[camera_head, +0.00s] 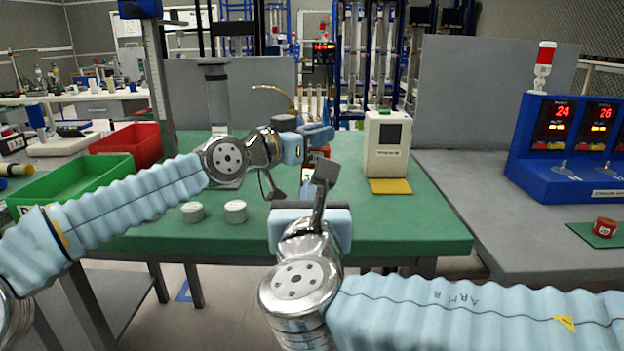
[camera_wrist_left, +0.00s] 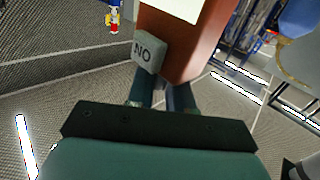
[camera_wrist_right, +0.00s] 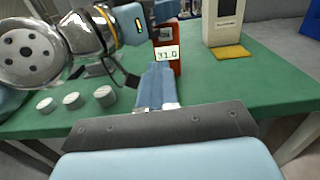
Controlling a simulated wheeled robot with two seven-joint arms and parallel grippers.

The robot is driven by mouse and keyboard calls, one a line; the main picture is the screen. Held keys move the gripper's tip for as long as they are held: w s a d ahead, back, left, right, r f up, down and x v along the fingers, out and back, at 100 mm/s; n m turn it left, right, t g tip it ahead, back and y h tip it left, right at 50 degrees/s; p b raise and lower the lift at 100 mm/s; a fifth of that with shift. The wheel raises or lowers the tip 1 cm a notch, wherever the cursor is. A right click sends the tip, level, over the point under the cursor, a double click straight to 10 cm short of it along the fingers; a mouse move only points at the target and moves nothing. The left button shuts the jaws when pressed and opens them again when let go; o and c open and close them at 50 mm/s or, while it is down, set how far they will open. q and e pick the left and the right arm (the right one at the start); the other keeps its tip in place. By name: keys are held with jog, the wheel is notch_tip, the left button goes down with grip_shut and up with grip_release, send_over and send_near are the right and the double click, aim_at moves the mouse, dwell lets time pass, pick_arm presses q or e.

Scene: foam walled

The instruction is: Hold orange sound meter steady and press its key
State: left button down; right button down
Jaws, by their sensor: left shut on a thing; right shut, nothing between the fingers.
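The orange sound meter (camera_head: 323,152) is upright above the green table, with my left gripper (camera_head: 316,136) shut on its upper part. In the right wrist view its screen (camera_wrist_right: 166,53) reads about 71.0. In the left wrist view the meter's orange-brown body (camera_wrist_left: 200,45) is close to the fingers, beside a grey block (camera_wrist_left: 149,53) lettered "NO". My right gripper (camera_head: 325,174) is shut and empty, in front of the meter. In the right wrist view its fingertips (camera_wrist_right: 158,72) are just below the screen. They hide the meter's lower front; I see neither the key nor whether they touch.
A white device (camera_head: 386,145) stands on the table behind right, by a yellow mat (camera_head: 391,187). White round pieces (camera_head: 235,211) sit front left. Green (camera_head: 75,182) and red (camera_head: 125,142) bins are at the left. The table's front right is clear.

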pick_arm(q)
jog(key=shift+f, duration=0.15)
pick_arm(e)
jog(key=shift+s, duration=0.9)
pick_arm(q)
jog(key=c, duration=0.9)
grip_release()
jog(key=shift+c, duration=0.2)
jog(key=shift+a, duration=0.15)
